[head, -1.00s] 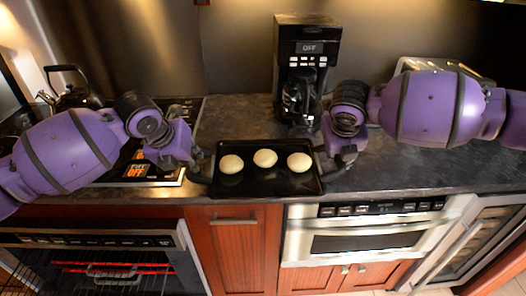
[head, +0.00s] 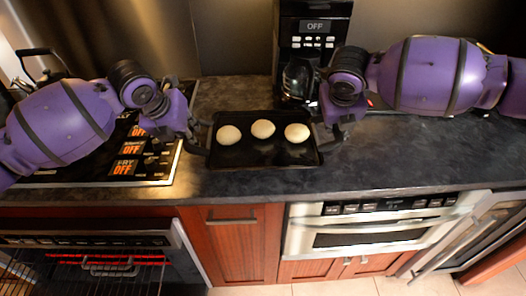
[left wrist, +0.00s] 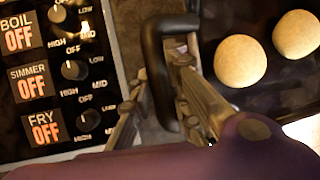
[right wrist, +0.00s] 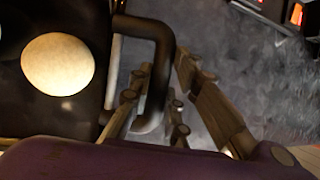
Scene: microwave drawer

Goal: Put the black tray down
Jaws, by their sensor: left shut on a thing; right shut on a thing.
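The black tray (head: 262,155) is level over the dark countertop, with three round pale buns (head: 263,129) in a row on it. My left gripper (head: 197,143) is shut on the tray's left handle; the left wrist view shows that handle (left wrist: 157,75) between the fingers. My right gripper (head: 328,133) is shut on the right handle, which shows between the fingers in the right wrist view (right wrist: 160,50). The whole tray is behind the counter's front edge in the head view. I cannot tell whether its underside touches the counter.
A coffee maker (head: 314,25) stands behind the tray, close to my right gripper. The stovetop (head: 100,178) with its control panel is to the left, a kettle (head: 40,62) beyond it. The countertop (head: 420,150) is clear at right. Below are an oven with racks (head: 95,268) and a drawer appliance (head: 365,236).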

